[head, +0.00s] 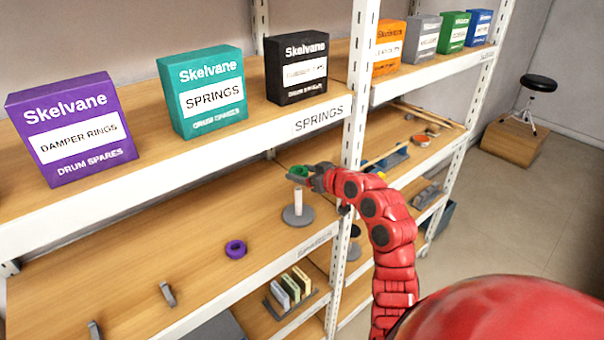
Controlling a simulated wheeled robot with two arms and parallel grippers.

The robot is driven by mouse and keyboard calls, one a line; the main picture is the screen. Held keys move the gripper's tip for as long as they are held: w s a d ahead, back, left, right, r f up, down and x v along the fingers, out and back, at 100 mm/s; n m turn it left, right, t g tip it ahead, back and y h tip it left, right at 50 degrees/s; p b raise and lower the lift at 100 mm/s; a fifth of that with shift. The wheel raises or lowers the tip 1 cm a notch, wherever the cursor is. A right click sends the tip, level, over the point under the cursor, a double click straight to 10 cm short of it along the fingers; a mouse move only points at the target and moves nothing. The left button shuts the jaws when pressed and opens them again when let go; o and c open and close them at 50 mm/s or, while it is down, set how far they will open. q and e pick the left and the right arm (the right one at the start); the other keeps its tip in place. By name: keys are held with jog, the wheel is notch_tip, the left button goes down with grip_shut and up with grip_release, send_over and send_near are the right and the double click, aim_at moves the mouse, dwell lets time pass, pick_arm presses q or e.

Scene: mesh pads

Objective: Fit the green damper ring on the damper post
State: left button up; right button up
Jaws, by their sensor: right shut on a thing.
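The green damper ring (299,171) is held by my right gripper (304,176), which is shut on it. The damper post (298,201) is a pale upright post on a round grey base, standing on the middle shelf near the rack upright. The ring is at or just above the post's top. Grey gripper parts cover the area between them, so I cannot tell whether the ring touches the post or is around it. My left gripper is not in view.
A purple ring (235,249) lies on the middle shelf to the left of the post. Boxes, including a teal one (202,91), line the upper shelf edge above. The shelf between post and purple ring is clear.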

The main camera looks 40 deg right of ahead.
aim_at(301, 198)
jog(key=shift+f+b, duration=3.8)
jog(key=shift+f, duration=0.85)
jog(key=o, duration=1.4)
jog(key=b+v, duration=0.3)
jog(key=v, duration=1.4)
jog(key=shift+s, duration=0.15)
